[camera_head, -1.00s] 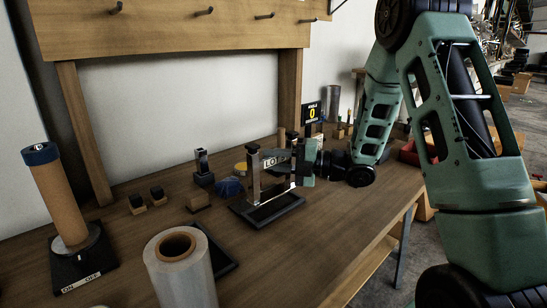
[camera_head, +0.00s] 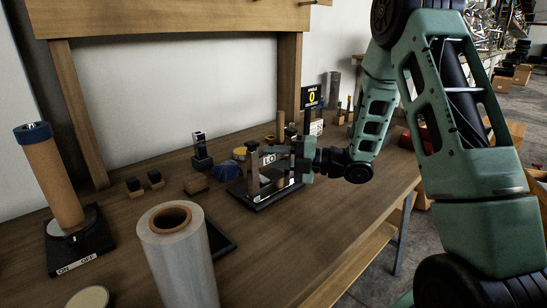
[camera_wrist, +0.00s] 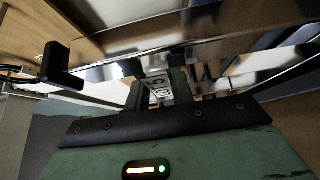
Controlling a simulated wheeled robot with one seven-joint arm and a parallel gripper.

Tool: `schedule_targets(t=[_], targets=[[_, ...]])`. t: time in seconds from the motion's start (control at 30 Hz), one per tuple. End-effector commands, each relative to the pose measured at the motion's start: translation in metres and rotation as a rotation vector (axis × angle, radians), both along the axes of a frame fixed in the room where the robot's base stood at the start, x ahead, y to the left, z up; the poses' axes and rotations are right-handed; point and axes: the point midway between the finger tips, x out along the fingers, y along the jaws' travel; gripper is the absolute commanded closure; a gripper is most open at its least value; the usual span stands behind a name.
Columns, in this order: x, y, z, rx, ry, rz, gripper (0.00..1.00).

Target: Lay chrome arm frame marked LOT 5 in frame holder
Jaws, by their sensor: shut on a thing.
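The chrome arm frame (camera_head: 253,172) has a shiny upright bar and a white label whose visible letters read LO; the rest is hidden by my gripper. My gripper (camera_head: 291,160) is shut on the frame at its label side. In the wrist view, chrome bars (camera_wrist: 235,50) run across the picture and the label shows between my fingers (camera_wrist: 160,88). The frame holder, a low black tray (camera_head: 262,205), is on the bench directly under the frame. I cannot tell whether the frame's lower edge touches it.
A wrapped roll (camera_head: 177,250) and a dark flat tray (camera_head: 219,240) are in front left. A brown cylinder (camera_head: 54,185) stands at far left. The right front bench top is clear.

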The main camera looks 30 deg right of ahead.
Motion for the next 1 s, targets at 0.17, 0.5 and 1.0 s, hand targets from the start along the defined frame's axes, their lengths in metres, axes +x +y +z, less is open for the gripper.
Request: schedule_targets(t=[0.17, 0.5, 1.0], targets=[[0.0, 0.0, 0.001, 0.0, -0.003, 0.0, 1.0], [0.0, 0.0, 0.001, 0.001, -0.002, 0.0, 0.51], [-0.026, -0.03, -0.001, -0.001, 0.0, -0.006, 0.51]])
